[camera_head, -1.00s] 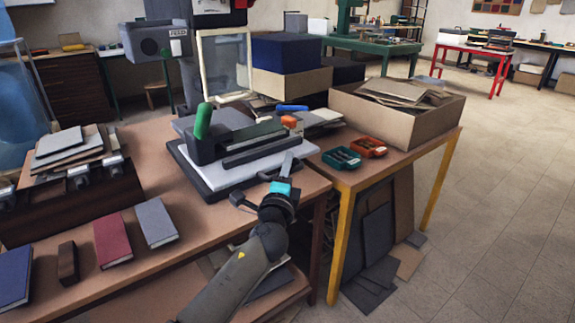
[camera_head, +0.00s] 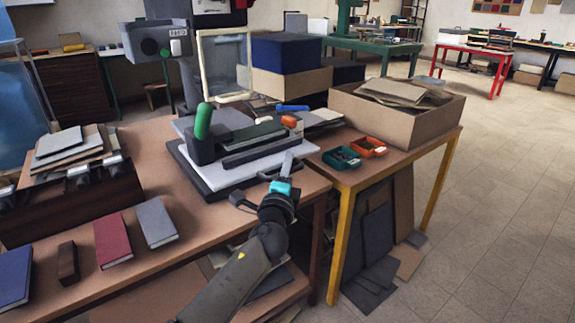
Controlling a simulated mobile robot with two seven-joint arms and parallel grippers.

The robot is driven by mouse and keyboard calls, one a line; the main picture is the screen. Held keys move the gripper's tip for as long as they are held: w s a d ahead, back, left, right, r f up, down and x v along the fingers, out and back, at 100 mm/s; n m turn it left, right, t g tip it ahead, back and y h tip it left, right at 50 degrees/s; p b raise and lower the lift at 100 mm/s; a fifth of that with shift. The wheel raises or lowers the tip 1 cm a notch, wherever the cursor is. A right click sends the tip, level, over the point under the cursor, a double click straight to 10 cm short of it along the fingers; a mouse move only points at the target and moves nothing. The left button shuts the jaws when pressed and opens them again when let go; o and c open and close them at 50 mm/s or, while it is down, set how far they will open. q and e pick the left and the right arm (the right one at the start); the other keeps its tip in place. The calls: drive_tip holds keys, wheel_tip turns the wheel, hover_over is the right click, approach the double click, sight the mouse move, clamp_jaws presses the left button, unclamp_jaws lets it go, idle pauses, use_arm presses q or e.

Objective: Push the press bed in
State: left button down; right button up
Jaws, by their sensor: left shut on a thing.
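A press with a green-knobbed lever (camera_head: 203,121) stands on the brown workbench. Its pale flat bed (camera_head: 212,178) sits low over a dark base. My left gripper (camera_head: 283,178) is at the front right corner of the bed, with its arm rising from the bottom of the picture. It is shut on what appears to be the bed's edge or handle. The gripped spot is small and partly hidden by the teal-marked hand. My right gripper is not in view.
On the bench (camera_head: 190,229) lie a red book (camera_head: 113,240), a grey book (camera_head: 157,222), a blue book (camera_head: 14,277) and a dark block (camera_head: 68,262). Green (camera_head: 341,158) and orange trays (camera_head: 368,147) and an open cardboard box (camera_head: 395,112) stand at right.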

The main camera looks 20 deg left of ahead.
sight(276, 157)
use_arm(q)
drive_tip(key=shift+r, duration=0.55)
drive_tip(key=shift+w+a+b, duration=0.35)
drive_tip(key=shift+w+a, duration=0.35)
drive_tip(key=shift+a, duration=0.2)
drive_tip(key=shift+w+a+b, duration=0.3)
drive_tip(key=shift+w+a, duration=0.4)
drive_tip(key=shift+a, duration=0.15)
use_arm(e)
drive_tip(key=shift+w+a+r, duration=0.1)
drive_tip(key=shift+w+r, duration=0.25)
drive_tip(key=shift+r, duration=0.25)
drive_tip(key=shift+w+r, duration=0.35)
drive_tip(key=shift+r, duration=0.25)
use_arm(q)
drive_tip(key=c, duration=0.8)
unclamp_jaws()
drive_tip(key=shift+c, duration=0.2)
drive_tip(key=shift+f, duration=0.15)
drive_tip(key=shift+s+f, duration=0.1)
drive_tip(key=shift+f, duration=0.1)
